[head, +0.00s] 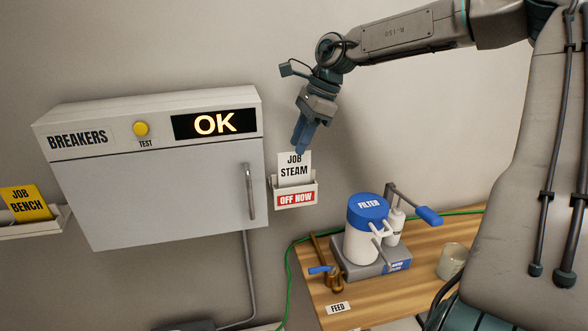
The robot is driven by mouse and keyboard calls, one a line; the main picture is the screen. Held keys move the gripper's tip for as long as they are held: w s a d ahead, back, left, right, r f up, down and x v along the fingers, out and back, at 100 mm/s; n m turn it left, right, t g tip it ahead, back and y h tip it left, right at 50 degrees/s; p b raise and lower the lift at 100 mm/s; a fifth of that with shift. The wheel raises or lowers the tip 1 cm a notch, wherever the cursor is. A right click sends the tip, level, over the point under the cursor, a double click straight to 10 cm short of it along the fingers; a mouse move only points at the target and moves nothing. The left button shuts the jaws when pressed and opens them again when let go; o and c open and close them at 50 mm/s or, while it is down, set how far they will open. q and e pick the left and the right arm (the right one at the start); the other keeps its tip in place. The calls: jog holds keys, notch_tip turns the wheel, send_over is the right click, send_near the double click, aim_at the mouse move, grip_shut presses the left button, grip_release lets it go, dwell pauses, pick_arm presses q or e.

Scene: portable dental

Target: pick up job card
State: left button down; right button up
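A white job card reading "JOB STEAM" (294,171) stands upright in a small white wall holder (295,198) with a red "OFF NOW" label. My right gripper (302,146) points down at the card's top edge, its fingertips overlapping that edge in the picture. The fingers are seen nearly edge-on, so I cannot tell whether they are open, shut, or touching the card. A yellow card reading "JOB BENCH" (27,203) sits in another white holder (32,228) at the far left. My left gripper is not in view.
A white breaker box (150,190) with a lit "OK" display (214,124) and a vertical handle (250,190) is left of the card holder. Below right, a wooden table (340,298) carries a blue-topped filter unit (368,212), brass pipework (333,275) and a translucent cup (451,261).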

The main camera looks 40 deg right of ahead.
aim_at(294, 157)
jog(key=p+x, duration=0.2)
jog(key=x, duration=0.1)
jog(key=shift+s+d+f, duration=0.1)
jog(key=shift+s+f, duration=0.05)
jog(key=shift+p+x, duration=0.3)
jog(key=shift+x, duration=0.55)
grip_shut()
